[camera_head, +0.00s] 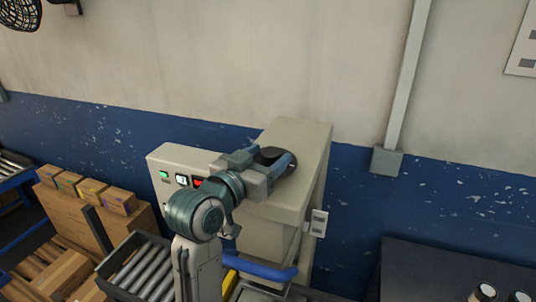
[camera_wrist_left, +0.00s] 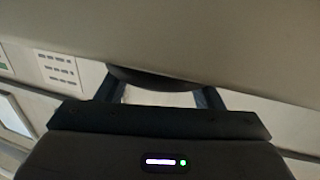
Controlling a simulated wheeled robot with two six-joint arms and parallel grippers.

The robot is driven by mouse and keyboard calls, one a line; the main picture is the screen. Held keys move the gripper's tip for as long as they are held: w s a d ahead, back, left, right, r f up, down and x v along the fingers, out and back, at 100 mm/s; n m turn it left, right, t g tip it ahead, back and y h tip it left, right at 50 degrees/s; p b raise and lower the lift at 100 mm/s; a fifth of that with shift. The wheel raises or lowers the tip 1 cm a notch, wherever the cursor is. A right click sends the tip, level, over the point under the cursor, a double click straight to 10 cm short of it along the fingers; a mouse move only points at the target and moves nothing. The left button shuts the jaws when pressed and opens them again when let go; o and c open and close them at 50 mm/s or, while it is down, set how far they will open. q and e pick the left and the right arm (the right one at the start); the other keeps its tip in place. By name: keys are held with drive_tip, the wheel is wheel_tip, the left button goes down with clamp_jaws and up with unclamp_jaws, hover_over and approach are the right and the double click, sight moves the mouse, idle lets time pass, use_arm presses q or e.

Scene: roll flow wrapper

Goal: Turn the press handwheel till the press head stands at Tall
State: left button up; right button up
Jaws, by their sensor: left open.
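The press (camera_head: 295,150) is a tall beige cabinet against the wall. A dark round part that looks like the handwheel (camera_head: 270,155) sits at its upper front. My left gripper (camera_head: 266,163) is open at this part, one finger on each side of it. In the left wrist view, the dark rim (camera_wrist_left: 150,78) shows beyond the gripper (camera_wrist_left: 158,92), partly between the fingers. I cannot tell whether the fingers touch it. A small light plate (camera_head: 319,223) with dark marks is on the press's right side; its marks are too small to read. I cannot make out the press head's height. My right gripper is not in view.
A control panel (camera_head: 165,160) with a green light and small displays stands left of the press. A roller conveyor (camera_head: 145,270) and cardboard boxes (camera_head: 90,190) are at the left. A blue bar (camera_head: 262,271) is below. A dark table (camera_head: 440,268) with white rolls is at the right.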

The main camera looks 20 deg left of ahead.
use_arm(q)
drive_tip(key=shift+s, duration=0.1)
drive_tip(key=shift+s+r, duration=0.1)
drive_tip(key=shift+s, duration=0.05)
drive_tip(key=c, duration=1)
drive_tip(key=shift+a, duration=0.1)
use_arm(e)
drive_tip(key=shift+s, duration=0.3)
